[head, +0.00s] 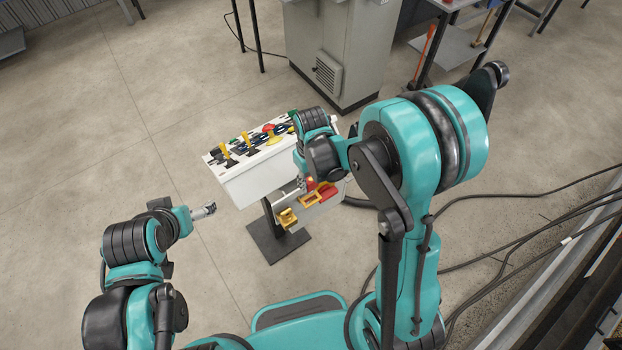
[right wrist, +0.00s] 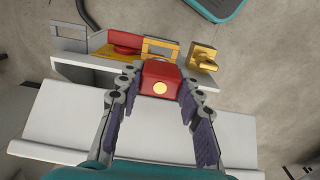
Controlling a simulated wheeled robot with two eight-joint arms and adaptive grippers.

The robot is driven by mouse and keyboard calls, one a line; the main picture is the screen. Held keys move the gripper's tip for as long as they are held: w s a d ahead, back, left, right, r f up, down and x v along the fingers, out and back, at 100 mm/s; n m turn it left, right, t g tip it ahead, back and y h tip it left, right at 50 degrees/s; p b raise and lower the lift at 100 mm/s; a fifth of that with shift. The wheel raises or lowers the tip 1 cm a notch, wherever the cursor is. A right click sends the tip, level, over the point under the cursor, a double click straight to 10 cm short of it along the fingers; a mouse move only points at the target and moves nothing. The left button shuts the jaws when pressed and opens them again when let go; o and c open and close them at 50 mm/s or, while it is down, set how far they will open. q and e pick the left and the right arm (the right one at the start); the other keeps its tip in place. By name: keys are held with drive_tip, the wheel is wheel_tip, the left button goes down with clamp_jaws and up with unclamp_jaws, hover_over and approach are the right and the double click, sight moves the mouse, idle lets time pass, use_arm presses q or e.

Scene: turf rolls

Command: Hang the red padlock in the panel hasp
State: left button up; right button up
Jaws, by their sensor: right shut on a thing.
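The red padlock (right wrist: 160,77) shows in the right wrist view as a red block with a round pale-yellow spot. My right gripper (right wrist: 158,86) is shut on it, one dark finger on each side. Its shackle is hidden or too small to make out. Just beyond it, on the panel's lower shelf, is a yellow frame (right wrist: 160,47). A yellow block-like fitting (right wrist: 204,57) sits to its right. I cannot tell which is the hasp, nor whether the padlock touches either. My left gripper (head: 204,211) is left of the panel, away from it; its opening is unclear.
The white panel stand (head: 262,182) carries several coloured switches and levers on top. A red part (right wrist: 124,44) lies left of the yellow frame. A grey cabinet (head: 345,45) stands behind. Black cables (head: 520,215) lie on the floor at right. Floor at left is clear.

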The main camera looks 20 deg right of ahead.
sight(311, 193)
drive_tip(key=shift+f+b, duration=1.05)
drive_tip(key=shift+f, duration=0.4)
drive_tip(key=shift+b, duration=0.4)
idle(0.6)
drive_tip(key=shift+f+b, duration=2.4)
drive_tip(key=shift+f, duration=0.15)
drive_tip(key=o, duration=1.3)
drive_tip(key=shift+r, duration=0.1)
wheel_tip(311, 193, up, 12)
